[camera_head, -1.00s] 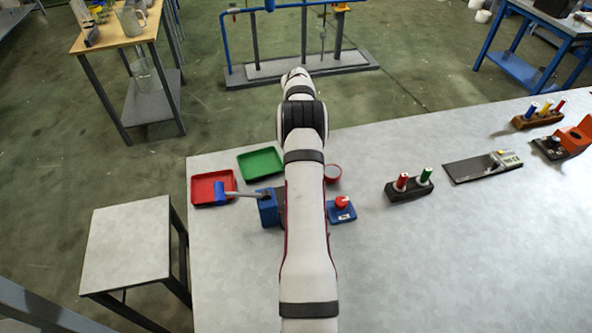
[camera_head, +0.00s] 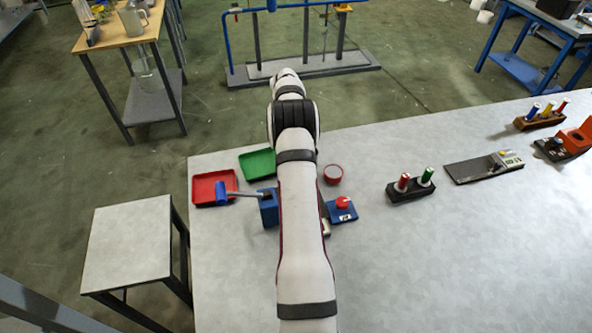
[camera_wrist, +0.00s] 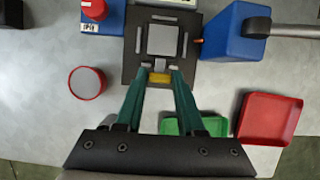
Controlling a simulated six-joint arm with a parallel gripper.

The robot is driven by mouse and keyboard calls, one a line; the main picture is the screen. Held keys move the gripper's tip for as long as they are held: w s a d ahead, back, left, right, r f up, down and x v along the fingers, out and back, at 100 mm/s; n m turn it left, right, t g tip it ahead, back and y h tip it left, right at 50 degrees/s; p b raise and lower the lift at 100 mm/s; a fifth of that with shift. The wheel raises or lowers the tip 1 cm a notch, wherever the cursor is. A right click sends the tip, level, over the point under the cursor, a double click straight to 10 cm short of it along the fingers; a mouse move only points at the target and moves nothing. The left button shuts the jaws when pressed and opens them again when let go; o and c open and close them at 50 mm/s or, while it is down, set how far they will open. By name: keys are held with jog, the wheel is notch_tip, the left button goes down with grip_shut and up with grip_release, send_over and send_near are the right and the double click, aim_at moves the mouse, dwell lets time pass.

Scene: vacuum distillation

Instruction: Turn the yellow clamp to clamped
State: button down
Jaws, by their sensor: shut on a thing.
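In the wrist view the small yellow clamp (camera_wrist: 160,79) sits at the near edge of a dark square fixture (camera_wrist: 133,70) with a light square on top. My gripper (camera_wrist: 160,71) has its two teal fingers on either side of the yellow clamp, and it is shut on the clamp. Whether the clamp is in its clamped position cannot be told. In the head view my arm hides the gripper, the clamp and nearly all of the fixture.
A blue box (camera_head: 268,208) with a lever stands beside the fixture. Red (camera_head: 196,201) and green (camera_head: 250,172) trays, a round red-rimmed dish (camera_head: 333,174) and a blue block with a red knob (camera_head: 342,211) are close by. The right front of the table (camera_head: 480,265) is clear.

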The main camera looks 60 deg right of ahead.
jog(key=c, duration=0.5)
grip_release()
jog(key=v, duration=0.7)
jog(key=shift+w+r, duration=0.1)
jog(key=shift+r, duration=0.1)
